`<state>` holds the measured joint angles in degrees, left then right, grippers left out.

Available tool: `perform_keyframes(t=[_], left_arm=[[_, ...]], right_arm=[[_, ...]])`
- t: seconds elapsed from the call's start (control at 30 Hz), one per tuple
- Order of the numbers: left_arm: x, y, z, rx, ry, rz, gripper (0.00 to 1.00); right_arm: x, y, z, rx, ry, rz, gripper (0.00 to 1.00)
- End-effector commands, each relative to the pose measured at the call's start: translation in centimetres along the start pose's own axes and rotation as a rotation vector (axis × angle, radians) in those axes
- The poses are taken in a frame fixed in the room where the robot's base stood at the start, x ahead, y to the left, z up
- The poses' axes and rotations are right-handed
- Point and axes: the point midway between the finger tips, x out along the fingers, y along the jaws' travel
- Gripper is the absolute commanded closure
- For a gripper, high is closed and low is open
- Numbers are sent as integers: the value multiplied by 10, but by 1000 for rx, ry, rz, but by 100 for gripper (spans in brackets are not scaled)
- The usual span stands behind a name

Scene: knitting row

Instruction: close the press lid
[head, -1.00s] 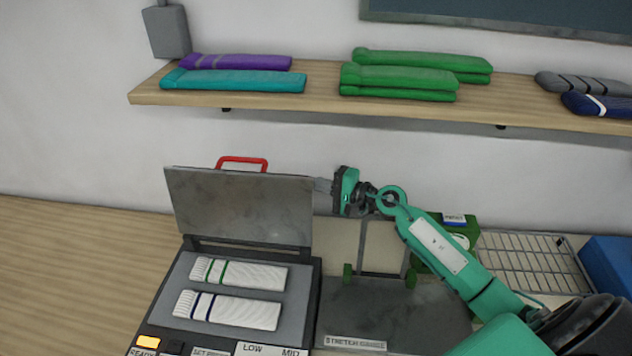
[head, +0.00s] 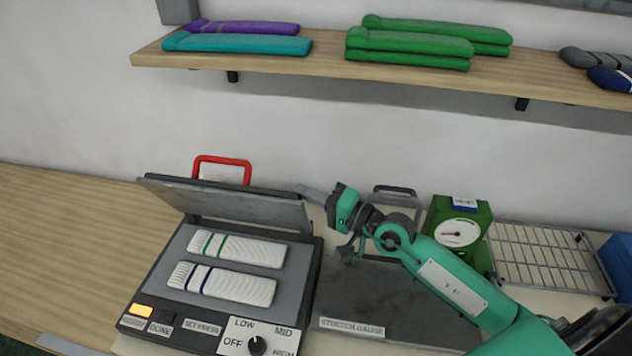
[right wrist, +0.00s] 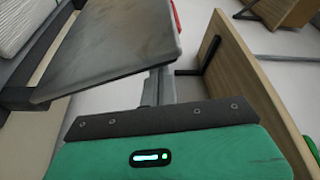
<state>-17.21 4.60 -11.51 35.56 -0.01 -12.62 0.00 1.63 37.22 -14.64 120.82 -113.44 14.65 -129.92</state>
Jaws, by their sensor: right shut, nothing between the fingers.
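The press (head: 310,262) stands on the table with two white socks on its bed, one with green stripes (head: 238,248) and one with navy stripes (head: 222,284). Its grey lid (head: 230,205) is hinged at the back and tilted part way down over the bed, with a red handle (head: 222,168) at its far edge. My right gripper (head: 308,191) is shut and empty, its fingertips at the lid's right edge. In the right wrist view the fingers (right wrist: 158,88) are together beside the lid (right wrist: 115,45); contact is unclear. My left gripper is out of view.
The press front has a lit orange lamp (head: 141,311) and a dial (head: 257,345). A dark stretch gauge plate (head: 375,305), a green dial device (head: 460,236) and a wire rack (head: 550,262) stand to the right. A shelf (head: 320,72) with folded socks hangs above.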

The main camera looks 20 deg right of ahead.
Motion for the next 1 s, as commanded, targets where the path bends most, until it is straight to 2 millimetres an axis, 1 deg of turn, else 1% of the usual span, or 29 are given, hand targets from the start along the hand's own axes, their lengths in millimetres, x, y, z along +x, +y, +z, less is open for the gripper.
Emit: perform_keyframes(t=[0.03,0.1,0.23,0.4,0.7,1.0], left_arm=[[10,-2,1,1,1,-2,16],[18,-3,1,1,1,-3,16],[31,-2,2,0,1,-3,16],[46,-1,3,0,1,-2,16],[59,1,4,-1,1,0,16],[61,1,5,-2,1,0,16]], right_arm=[[-4,7,12,8,0,-3,100],[-8,10,24,-16,-1,-8,100],[-15,16,43,-126,-2,-44,100],[-21,24,60,-123,1,-46,100],[-26,34,75,-123,1,-45,100],[-27,36,78,-124,0,-43,100]])
